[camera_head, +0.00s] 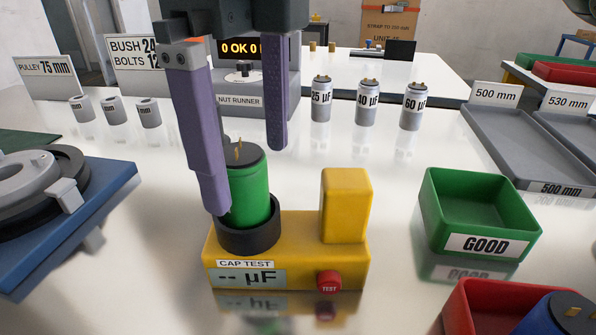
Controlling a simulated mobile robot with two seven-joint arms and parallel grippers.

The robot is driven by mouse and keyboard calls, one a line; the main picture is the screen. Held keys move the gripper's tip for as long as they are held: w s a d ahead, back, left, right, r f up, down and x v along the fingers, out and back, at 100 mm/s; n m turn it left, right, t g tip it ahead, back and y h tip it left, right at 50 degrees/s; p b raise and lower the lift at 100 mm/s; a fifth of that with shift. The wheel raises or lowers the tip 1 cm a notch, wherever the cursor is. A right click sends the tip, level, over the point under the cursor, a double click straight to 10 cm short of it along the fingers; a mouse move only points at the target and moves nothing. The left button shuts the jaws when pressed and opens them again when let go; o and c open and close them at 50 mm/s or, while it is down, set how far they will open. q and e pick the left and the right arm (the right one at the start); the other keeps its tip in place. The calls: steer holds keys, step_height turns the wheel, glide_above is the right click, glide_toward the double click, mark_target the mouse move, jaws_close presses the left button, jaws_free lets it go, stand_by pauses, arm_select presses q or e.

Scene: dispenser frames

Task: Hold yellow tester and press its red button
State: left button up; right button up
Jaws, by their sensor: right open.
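The yellow tester (346,205) stands on the white table in front of me, labelled CAP TEST, with a blank dashed µF display (246,277). Its red TEST button (329,281) is on the front right, with nothing touching it. A green capacitor (250,190) with a dark top and two pins stands upright in the tester's black round socket (248,238). My right gripper (246,178) is open with its purple fingers pointing down; one is at the capacitor's left side, the other behind it to the right. Whether they touch it cannot be told. My left gripper is not in view.
A green GOOD bin (479,212) stands right of the tester, and a red bin (468,308) with a blue capacitor (562,316) is at the lower right. A blue fixture (75,240) is at left. Several grey capacitors (321,100) and a nut runner (240,100) stand behind.

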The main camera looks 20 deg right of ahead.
mark_target(258, 220)
step_height(258, 220, down, 8)
stand_by(0.5)
steer(key=c, duration=1.5)
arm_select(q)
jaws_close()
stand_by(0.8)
